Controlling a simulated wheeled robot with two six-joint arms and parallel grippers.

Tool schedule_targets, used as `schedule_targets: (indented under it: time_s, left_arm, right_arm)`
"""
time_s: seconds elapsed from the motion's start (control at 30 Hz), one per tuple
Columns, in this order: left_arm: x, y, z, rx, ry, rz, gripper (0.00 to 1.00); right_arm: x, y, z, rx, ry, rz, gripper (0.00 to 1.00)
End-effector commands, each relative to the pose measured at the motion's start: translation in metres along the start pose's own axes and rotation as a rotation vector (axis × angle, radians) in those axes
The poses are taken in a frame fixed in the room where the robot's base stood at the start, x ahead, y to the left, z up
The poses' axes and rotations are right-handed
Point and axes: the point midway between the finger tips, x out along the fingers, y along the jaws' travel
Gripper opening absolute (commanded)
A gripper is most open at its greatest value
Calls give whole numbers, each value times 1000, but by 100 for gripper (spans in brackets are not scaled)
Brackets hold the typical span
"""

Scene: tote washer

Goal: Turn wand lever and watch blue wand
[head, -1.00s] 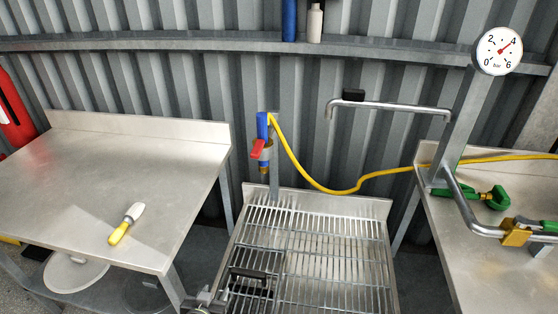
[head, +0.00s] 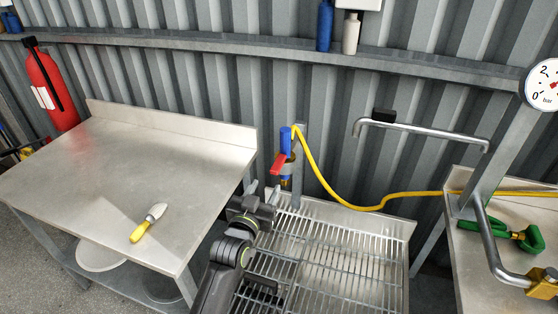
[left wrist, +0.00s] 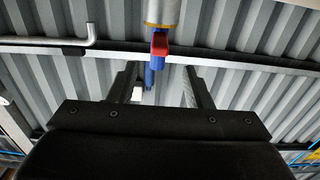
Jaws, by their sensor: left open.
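The blue wand (head: 286,143) hangs upright in a holder on a post at the back of the grated stand, with a yellow hose looping from its top. Its red lever (head: 278,164) sticks out to the lower left. My left gripper (head: 264,190) is open and empty, just below and left of the lever, apart from it. My right gripper is out of view.
The grated stand (head: 340,245) lies below the wand. A bent pipe (head: 420,130) and a partly cut-off pressure gauge (head: 544,85) are at right. The yellow hose (head: 340,198) runs right.

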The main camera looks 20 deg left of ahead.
Motion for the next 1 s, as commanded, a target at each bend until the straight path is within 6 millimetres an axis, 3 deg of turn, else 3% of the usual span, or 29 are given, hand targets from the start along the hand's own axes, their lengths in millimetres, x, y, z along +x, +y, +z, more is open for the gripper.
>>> schedule_targets:
  time_s: [0.6, 0.8, 1.0]
  left_arm:
    - [96, 0, 0, 1, 0, 1, 45]
    - [113, 0, 1, -1, 0, 0, 45]
    - [118, 0, 1, 0, -1, 0, 45]
  right_arm:
    - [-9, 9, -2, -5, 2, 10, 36]
    - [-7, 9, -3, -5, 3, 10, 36]
    - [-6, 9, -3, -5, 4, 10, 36]
